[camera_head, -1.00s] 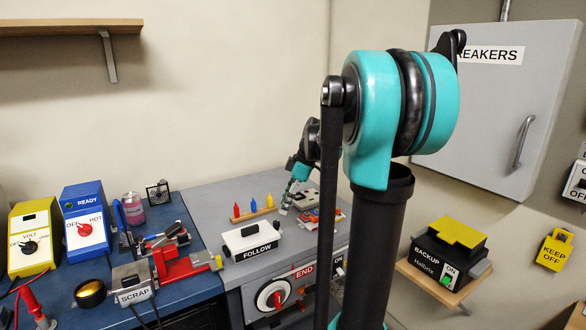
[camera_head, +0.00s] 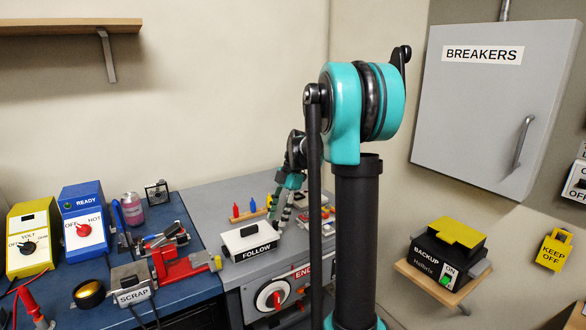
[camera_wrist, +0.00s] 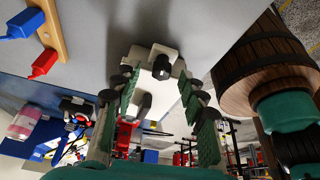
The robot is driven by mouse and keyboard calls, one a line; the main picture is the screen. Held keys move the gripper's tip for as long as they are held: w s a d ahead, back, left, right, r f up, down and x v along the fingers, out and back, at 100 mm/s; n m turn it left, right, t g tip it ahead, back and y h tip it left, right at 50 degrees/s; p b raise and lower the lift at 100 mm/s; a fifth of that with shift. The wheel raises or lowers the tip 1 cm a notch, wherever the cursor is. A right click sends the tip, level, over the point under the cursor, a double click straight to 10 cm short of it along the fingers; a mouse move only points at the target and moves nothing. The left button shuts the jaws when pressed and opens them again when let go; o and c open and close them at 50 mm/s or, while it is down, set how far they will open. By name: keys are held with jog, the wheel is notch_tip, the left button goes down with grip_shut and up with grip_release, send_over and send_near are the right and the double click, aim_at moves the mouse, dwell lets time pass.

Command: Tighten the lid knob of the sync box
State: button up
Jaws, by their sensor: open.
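A white box labelled FOLLOW (camera_head: 258,247) stands on the grey bench, with a black fitting (camera_head: 249,231) on its top. No label reading sync box shows, so I cannot tell for sure that this is it. In the wrist view a white box (camera_wrist: 147,58) lies between and beyond my fingers, with a black knob (camera_wrist: 162,67) on it. My gripper (camera_wrist: 158,84) is open and empty, its green-padded fingers spread on either side of the knob, without visible contact. In the head view my gripper (camera_head: 279,222) is just right of the box, partly hidden by my arm.
A wooden peg holder (camera_wrist: 50,33) with coloured pegs is close by at upper left. A wooden barrel-like object (camera_wrist: 262,62) is close on the right. A red vise (camera_head: 180,264) stands on the blue bench left of the white box. A red dial (camera_head: 274,297) is below, on the bench front.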

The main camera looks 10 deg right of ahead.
jog(key=v, duration=1.6)
jog(key=shift+r, duration=0.3)
jog(key=shift+s, duration=0.1)
jog(key=m+t+h, duration=0.2)
jog(key=m+h, duration=0.2)
jog(key=m, duration=1.6)
send_near(276, 221)
notch_tip(276, 221, down, 8)
jog(key=shift+a+f, duration=0.15)
jog(key=shift+f, duration=0.1)
jog(key=shift+c, duration=0.3)
jog(key=shift+m, duration=0.3)
grip_shut()
